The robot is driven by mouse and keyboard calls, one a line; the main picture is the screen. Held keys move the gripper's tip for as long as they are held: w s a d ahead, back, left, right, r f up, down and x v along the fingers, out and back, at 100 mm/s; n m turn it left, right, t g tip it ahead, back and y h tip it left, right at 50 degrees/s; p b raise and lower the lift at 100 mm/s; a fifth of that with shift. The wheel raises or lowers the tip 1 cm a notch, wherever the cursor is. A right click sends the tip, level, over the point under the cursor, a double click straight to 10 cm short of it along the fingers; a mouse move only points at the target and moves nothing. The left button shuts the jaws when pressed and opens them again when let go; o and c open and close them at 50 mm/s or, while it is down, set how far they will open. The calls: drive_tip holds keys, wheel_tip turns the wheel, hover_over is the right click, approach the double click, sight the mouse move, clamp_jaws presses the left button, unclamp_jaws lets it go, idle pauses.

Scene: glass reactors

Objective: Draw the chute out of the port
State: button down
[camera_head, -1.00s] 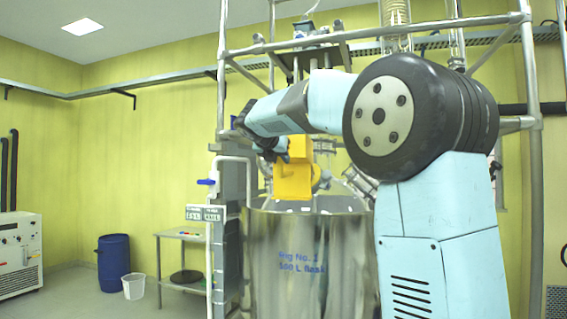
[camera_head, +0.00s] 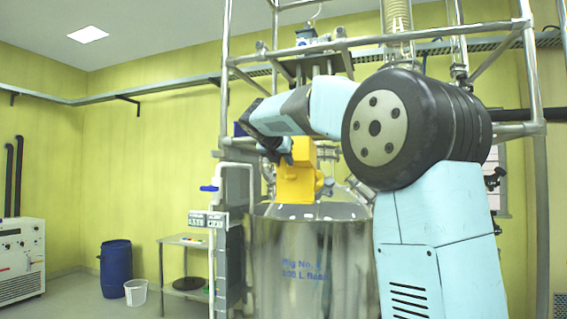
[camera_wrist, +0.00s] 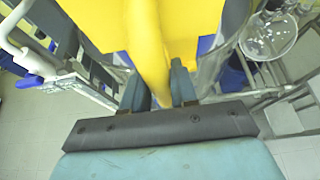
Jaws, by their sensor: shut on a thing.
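The yellow chute (camera_head: 296,178) stands above the steel vessel (camera_head: 312,255) in the head view, its lower end near the vessel's top. In the wrist view the chute (camera_wrist: 110,18) fills the upper middle, and a yellow bar of it runs down between my two fingers. My gripper (camera_wrist: 160,85) is shut on this bar. In the head view my arm reaches left to the chute, and the gripper (camera_head: 280,150) is small and dark there. The port is hidden behind the chute and vessel rim, so I cannot tell whether the chute's end is inside it.
A metal pipe frame (camera_head: 224,100) surrounds the vessel. A white pipe with a blue valve handle (camera_head: 208,188) stands on its left. Glassware (camera_wrist: 268,35) is close at right in the wrist view. A small table (camera_head: 184,240), blue drum (camera_head: 115,268) and white bin (camera_head: 136,292) stand left.

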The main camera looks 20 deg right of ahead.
drive_tip(key=shift+r, duration=0.55)
idle(0.4)
drive_tip(key=s+a+r, duration=0.2)
drive_tip(key=s+r, duration=0.1)
drive_tip(key=r, duration=0.1)
drive_tip(key=shift+s+a, duration=0.35)
idle(2.8)
